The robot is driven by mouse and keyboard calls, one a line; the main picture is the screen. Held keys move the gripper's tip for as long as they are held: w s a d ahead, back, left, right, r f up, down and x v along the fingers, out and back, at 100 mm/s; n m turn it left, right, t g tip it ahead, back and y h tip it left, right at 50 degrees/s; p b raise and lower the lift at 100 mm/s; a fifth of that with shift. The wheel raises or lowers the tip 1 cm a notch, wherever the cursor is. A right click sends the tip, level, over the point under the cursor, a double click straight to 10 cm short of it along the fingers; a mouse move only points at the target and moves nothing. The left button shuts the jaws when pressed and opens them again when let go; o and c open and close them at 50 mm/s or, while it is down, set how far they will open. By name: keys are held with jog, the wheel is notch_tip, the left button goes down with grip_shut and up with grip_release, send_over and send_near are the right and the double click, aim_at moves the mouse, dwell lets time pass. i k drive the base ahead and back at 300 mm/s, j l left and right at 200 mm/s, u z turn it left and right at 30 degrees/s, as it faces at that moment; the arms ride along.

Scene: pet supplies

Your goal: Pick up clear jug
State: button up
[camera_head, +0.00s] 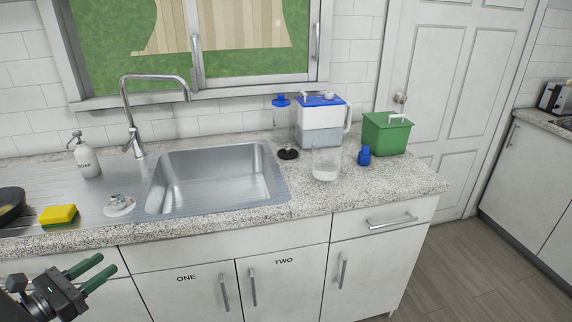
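A clear jug (326,164) stands upright on the speckled counter, right of the sink. It is see-through with a pale bottom, and its outline is faint. Behind it is a larger container (322,134) with a blue-and-white lid, a side handle and pale contents. My gripper (108,263) is at the lower left, in front of the cabinets and far from the jug. Its two green fingers are apart with nothing seen between them.
Near the jug are a small blue bottle (364,156), a green box (387,134) and a dark-based stand (288,154). The sink (216,176) and faucet (135,110) lie left, with a soap bottle (86,158) and sponge (59,216). Counter in front of the jug is clear.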

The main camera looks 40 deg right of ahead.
aim_at(327, 150)
jog(key=l+z, duration=0.2)
jog(key=z, duration=0.2)
jog(key=i+l+z, duration=0.15)
jog(key=z, duration=0.2)
jog(key=l+z, duration=0.15)
jog(key=z, duration=0.25)
jog(key=i+z, duration=0.2)
jog(key=z, duration=0.15)
jog(key=i+l+z, duration=0.2)
jog(key=i+j, duration=0.1)
